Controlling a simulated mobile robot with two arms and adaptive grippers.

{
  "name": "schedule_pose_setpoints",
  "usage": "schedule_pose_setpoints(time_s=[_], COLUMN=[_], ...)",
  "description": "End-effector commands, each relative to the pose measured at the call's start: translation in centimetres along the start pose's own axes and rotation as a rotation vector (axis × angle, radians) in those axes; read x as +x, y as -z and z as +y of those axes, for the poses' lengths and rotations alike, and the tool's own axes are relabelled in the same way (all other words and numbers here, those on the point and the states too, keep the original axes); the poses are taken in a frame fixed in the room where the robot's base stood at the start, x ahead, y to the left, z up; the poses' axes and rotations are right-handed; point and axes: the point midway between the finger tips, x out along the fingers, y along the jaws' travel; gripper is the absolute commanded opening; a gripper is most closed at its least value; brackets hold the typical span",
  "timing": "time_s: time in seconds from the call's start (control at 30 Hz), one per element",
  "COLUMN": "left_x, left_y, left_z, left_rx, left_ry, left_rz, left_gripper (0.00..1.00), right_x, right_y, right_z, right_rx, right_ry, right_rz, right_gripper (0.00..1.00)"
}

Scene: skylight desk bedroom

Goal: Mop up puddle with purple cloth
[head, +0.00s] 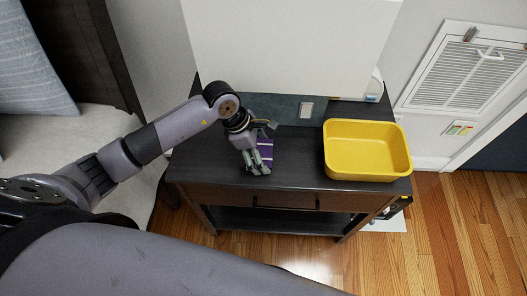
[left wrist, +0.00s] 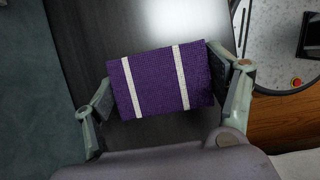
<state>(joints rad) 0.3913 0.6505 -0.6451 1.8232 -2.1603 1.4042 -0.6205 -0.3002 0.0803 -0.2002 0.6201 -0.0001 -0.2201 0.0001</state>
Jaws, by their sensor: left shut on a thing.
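The purple cloth (head: 267,148) with white stripes is at the dark side table (head: 225,175), left of the yellow tub. My left gripper (head: 257,167) is over the table and shut on the cloth. In the left wrist view, the purple cloth (left wrist: 160,82) shows two white stripes and spans between the two fingers of my left gripper (left wrist: 160,76), one at each side edge. I cannot tell whether the cloth touches the tabletop. I cannot make out a puddle; a pale sheen on the tabletop in the left wrist view may be only reflected light. My right gripper is not in view.
A yellow tub (head: 368,174) stands on the right part of the table. A large pale panel (head: 290,45) rises behind the table. A bed (head: 60,130) is at the left. Wooden floor (head: 460,225) lies open in front and right.

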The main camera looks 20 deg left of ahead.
Motion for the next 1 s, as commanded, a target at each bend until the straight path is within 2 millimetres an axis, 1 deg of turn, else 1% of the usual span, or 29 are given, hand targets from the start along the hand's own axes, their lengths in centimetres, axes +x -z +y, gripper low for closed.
schedule_pose_setpoints(time_s=[0.17, 0.5, 0.83, 1.0], left_x=[0.2, 0.7, 0.8, 1.1], left_y=[-0.3, -1.7, -2.0, -2.6], left_z=[-0.1, -0.5, -0.6, -0.8], left_rx=[0.001, 0.001, 0.001, 0.001], left_ry=[0.0, 0.001, 0.001, 0.001], left_rz=[0.0, -0.001, -0.001, 0.0], left_gripper=[0.55, 0.55, 0.55, 0.55], right_x=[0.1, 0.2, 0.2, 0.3], right_y=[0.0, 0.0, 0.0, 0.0], right_z=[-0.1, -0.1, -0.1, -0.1], right_rx=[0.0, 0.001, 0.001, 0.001], right_ry=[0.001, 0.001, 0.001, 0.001], right_rz=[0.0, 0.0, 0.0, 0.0], right_gripper=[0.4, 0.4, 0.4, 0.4])
